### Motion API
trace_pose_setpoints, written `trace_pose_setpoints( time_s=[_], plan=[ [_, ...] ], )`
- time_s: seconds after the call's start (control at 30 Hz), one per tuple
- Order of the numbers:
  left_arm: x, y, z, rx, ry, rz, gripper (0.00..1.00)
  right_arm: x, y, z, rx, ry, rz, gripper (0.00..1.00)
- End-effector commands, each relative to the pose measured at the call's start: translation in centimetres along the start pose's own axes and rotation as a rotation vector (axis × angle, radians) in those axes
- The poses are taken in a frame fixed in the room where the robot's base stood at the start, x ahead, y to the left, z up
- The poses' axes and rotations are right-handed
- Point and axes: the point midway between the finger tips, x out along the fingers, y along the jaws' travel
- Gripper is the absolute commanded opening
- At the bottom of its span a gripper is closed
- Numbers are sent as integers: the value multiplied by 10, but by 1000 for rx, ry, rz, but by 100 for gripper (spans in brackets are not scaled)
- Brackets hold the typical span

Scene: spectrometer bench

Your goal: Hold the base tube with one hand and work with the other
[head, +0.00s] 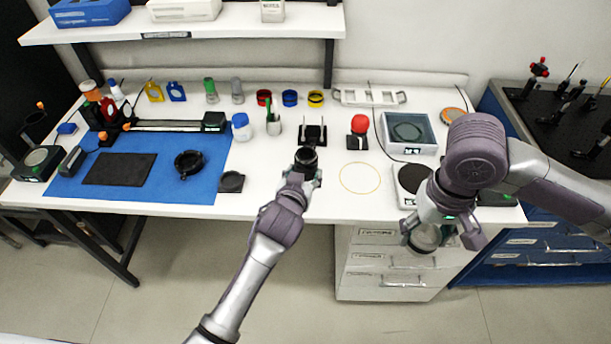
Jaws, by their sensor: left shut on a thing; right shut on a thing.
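The base tube, a short black open-topped cylinder (306,155), is at the front middle of the white bench. My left gripper (304,172) is shut on it from the front. A black holder with two uprights (313,135) stands just behind the tube; I cannot tell whether they touch. My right gripper (437,232) is shut on a round, pale, glassy piece with a rim (425,239). It holds this piece in front of the bench's front edge, to the right of the tube and apart from it. The fingers partly hide the piece.
A blue mat (70,185) at left carries a black ring (188,164) and a dark pad (120,169). A yellow circle outline (360,178) encloses clear bench. A red-topped item (359,125), grey tray (408,133) and scale (412,180) lie right. Small coloured rings (290,98) line the back.

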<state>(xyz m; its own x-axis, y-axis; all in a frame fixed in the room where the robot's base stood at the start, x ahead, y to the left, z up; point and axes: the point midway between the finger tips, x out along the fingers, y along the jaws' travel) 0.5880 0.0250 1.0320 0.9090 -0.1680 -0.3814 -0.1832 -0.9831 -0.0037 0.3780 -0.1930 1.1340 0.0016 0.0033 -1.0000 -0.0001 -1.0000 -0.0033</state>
Motion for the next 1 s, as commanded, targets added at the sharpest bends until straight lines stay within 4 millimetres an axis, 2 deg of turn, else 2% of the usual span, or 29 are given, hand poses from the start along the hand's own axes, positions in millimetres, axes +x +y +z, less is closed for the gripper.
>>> trace_pose_setpoints(
  time_s=[0.47,1.0],
  plan=[
    [-2,0,-6,-1,2,1,18,-5,0,0,0,0,0,23],
    [-22,0,-56,-1,2,0,18,-46,0,0,0,-1,0,23]
  ],
)
